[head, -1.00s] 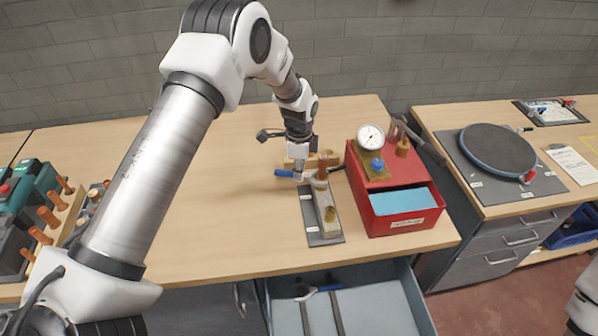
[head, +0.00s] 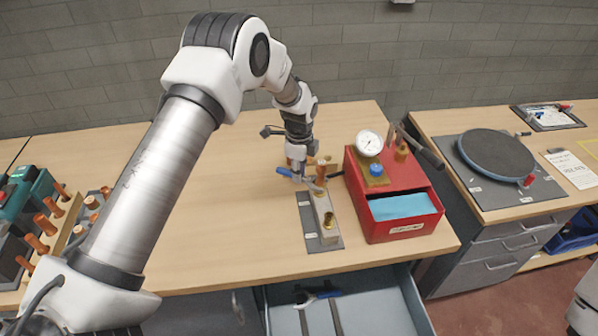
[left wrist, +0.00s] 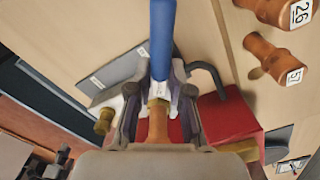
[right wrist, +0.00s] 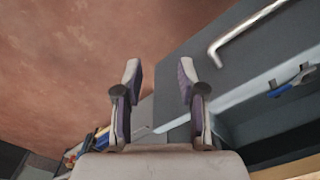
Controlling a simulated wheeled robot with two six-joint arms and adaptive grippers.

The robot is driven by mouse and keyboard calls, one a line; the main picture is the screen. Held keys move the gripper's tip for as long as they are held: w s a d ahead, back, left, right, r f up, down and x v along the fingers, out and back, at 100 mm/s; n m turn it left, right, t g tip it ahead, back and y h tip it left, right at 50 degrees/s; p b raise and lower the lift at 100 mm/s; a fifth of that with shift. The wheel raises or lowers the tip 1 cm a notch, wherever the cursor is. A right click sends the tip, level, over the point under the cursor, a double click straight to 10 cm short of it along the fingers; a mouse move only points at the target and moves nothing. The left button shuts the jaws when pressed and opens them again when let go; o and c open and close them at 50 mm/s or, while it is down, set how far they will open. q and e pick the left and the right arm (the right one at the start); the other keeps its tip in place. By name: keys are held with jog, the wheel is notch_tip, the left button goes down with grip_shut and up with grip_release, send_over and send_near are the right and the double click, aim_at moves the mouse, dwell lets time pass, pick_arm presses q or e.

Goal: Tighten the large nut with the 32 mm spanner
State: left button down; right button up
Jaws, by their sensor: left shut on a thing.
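My left gripper (head: 297,166) is shut on the blue-handled spanner (head: 288,173). The spanner's blue handle (left wrist: 162,38) and pale metal end (left wrist: 160,88) also show in the left wrist view, between the fingers. Its head end lies at the copper pipe (head: 321,174) of the metal block fitting (head: 325,204); the pipe (left wrist: 157,124) stands between the fingers in the left wrist view. The large nut is hidden at the spanner head, so I cannot tell how they engage. A brass fitting (head: 328,221) sits at the block's near end. My right gripper (right wrist: 157,78) is open and empty.
A red box (head: 404,227) with a gauge (head: 369,143) stands close right of the block. An open drawer (head: 375,310) below holds another blue-handled tool (head: 318,297). Copper fittings on a rack (head: 62,243) stand at the left. The left-middle table (head: 220,220) is clear.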

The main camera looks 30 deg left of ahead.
aim_at(282, 170)
pick_arm(q)
jog(key=shift+s+n, duration=0.1)
jog(key=shift+n, duration=0.2)
jog(key=shift+a, duration=0.1)
jog(key=shift+s+a+p, duration=0.15)
jog(key=shift+a, duration=1.05)
jog(key=shift+s+a+p, duration=0.15)
jog(key=shift+a, duration=1)
jog(key=shift+r, duration=0.1)
notch_tip(282, 170, up, 11)
jog(key=p, duration=0.7)
jog(key=shift+r+p, duration=0.2)
jog(key=shift+p, duration=0.1)
